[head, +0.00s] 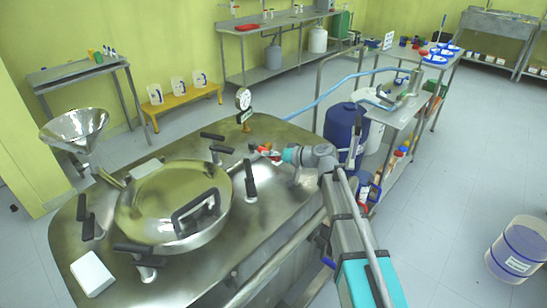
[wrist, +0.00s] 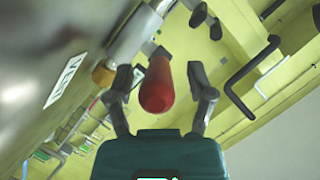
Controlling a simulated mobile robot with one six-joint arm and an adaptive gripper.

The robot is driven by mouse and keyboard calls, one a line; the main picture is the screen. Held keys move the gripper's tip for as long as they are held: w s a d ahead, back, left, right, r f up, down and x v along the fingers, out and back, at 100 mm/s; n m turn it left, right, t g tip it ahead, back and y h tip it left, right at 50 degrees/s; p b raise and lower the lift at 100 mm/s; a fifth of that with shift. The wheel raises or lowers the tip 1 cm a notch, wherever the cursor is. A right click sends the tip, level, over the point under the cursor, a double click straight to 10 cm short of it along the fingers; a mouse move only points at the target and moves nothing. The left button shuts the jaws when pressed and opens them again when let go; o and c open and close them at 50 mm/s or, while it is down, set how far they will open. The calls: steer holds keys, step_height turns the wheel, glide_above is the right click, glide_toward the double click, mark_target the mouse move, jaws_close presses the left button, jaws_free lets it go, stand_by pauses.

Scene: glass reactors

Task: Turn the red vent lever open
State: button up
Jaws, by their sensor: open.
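The red vent lever (wrist: 157,86) points toward the camera in the wrist view, its rounded end nearest. My gripper (wrist: 163,78) is open, with one dark finger on each side of the lever. A gap shows between each finger and the lever. In the head view the red lever (head: 264,148) is small, on top of the steel reactor lid, and my gripper (head: 274,153) reaches it from the right. The fingertips there are too small to make out clearly. The lever's base is largely hidden behind its own grip.
A pressure gauge (head: 243,99) stands behind the lever. Black-handled clamps (head: 250,181) and the round hatch (head: 172,200) lie to the left on the steel reactor top (head: 270,217). A blue drum (head: 343,130) and a steel cart stand to the right.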

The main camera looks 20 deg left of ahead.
jaws_close()
steer(key=shift+d, duration=0.55)
steer(key=shift+a+r, duration=0.1)
steer(key=shift+a, duration=0.6)
